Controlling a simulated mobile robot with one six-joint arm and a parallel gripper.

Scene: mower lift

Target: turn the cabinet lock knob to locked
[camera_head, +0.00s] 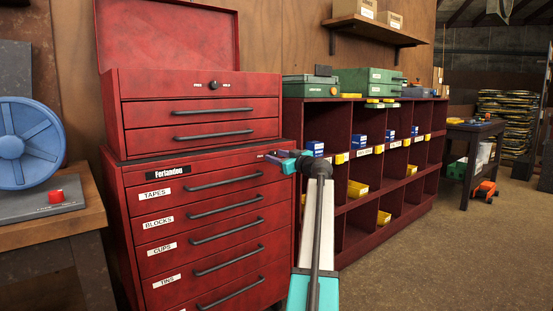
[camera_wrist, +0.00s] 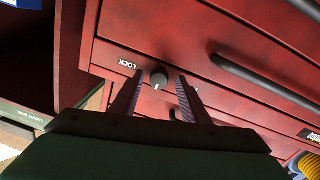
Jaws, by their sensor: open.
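A small dark round knob (camera_wrist: 159,77) sits on the red cabinet front in the wrist view, beside the white word LOCK. A second label on its other side is mostly hidden by a finger. My gripper (camera_wrist: 160,79) is open, one finger on either side of the knob; I cannot tell whether they touch it. In the head view my gripper (camera_head: 282,159) is at the upper right corner of the red drawer cabinet (camera_head: 128,225) and hides the knob there. The knob's pointer is too small to read surely.
A red top chest (camera_head: 150,84) with its own dark knob (camera_head: 213,84) and open lid stands on the cabinet. Drawer handles (camera_head: 224,180) stick out below. A red shelf unit (camera_head: 340,228) with small bins stands to the right. The floor (camera_head: 450,245) at right is clear.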

